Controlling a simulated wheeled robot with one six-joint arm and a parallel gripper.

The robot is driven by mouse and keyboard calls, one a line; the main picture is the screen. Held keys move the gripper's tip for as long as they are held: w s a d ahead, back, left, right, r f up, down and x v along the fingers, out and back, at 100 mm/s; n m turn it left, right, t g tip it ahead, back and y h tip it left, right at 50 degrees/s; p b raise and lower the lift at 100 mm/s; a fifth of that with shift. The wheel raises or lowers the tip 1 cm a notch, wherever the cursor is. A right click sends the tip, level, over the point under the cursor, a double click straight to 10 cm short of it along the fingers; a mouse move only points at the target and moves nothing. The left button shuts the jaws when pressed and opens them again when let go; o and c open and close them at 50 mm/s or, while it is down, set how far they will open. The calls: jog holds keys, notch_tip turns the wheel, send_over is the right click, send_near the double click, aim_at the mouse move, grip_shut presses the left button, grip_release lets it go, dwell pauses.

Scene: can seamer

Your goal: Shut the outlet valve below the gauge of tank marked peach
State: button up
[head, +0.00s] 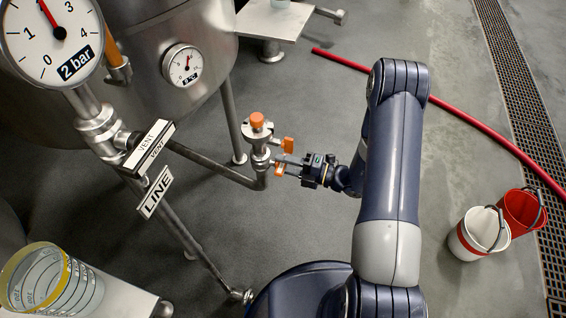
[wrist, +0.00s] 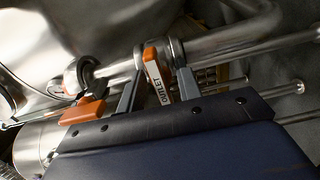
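The outlet valve's orange lever (wrist: 151,60) carries a white OUTLET tag in the wrist view. My gripper (wrist: 158,88) has its fingers apart, one on each side of this lever; whether either touches it I cannot tell. In the head view my gripper (head: 283,164) is at the pipe fitting, beside an orange lever (head: 279,169). A second orange handle (head: 288,145) is just above it. A large 2 bar gauge (head: 55,40) stands at the upper left, with VENT (head: 150,146) and LINE (head: 155,192) tags below. No peach marking is readable.
A steel tank (head: 150,35) with a small dial (head: 182,65) stands behind the pipework. An orange-capped fitting (head: 257,122) rises close to my gripper. A red hose (head: 450,115) and white and red buckets (head: 480,234) lie to the right. A glass beaker (head: 48,280) is at lower left.

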jog(key=p+v, duration=0.1)
jog(key=v, duration=0.9)
jog(key=b+x, duration=0.1)
jog(key=x, duration=0.9)
jog(key=shift+w+a, duration=0.1)
jog(key=shift+a, duration=0.25)
jog(key=shift+d, duration=0.1)
